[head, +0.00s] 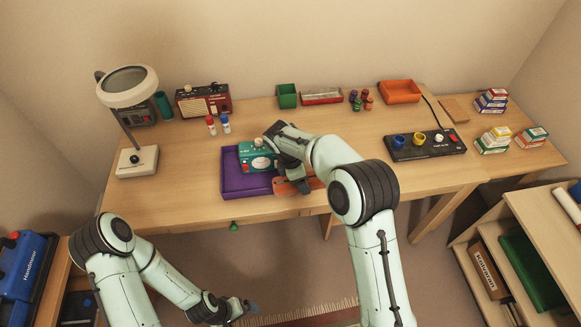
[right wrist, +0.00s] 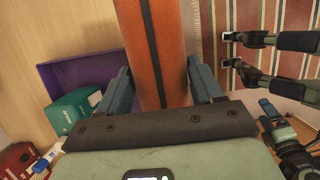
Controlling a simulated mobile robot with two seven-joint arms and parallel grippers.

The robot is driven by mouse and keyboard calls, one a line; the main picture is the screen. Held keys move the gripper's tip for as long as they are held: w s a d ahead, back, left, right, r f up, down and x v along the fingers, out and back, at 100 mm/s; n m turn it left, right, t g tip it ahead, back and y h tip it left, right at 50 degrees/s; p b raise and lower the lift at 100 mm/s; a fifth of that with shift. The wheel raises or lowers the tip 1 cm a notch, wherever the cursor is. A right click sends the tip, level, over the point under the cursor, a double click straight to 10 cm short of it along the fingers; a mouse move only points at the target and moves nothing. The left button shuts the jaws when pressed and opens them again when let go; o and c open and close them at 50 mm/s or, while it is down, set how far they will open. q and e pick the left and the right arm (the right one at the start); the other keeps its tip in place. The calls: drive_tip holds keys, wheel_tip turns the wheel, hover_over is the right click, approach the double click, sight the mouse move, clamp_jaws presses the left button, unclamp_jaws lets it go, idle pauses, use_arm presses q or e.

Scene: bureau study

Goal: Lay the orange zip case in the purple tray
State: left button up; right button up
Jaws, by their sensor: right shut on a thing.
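The orange zip case (head: 297,185) is held in my right gripper (head: 290,178), whose two fingers clasp its sides. In the right wrist view the case (right wrist: 166,50) has a dark zip line along it and stands out between the fingers. The purple tray (head: 238,182) lies on the desk near its front edge. The case is just right of the tray in the head view; its height above the desk is unclear. My right wrist hides part of the case and the tray's right side. My left gripper (head: 245,310) is low, in front of the desk; its fingers are unclear.
A teal device (head: 257,160) occupies the tray's back right; the tray's left and front are bare. A red and a blue bottle (head: 225,124) stand behind it. A magnifier lamp (head: 135,160) stands at left, a black control panel (head: 425,146) at right.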

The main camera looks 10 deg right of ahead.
drive_tip(key=s+d+f+m+g+y, duration=0.1)
drive_tip(key=s+m, duration=0.3)
drive_tip(key=m, duration=0.5)
drive_tip(key=s+d+f+m+g+y, duration=0.2)
drive_tip(key=s+d+m, duration=0.2)
drive_tip(key=m, duration=0.5)
drive_tip(key=shift+s+d+g, duration=0.3)
drive_tip(key=shift+d, duration=0.05)
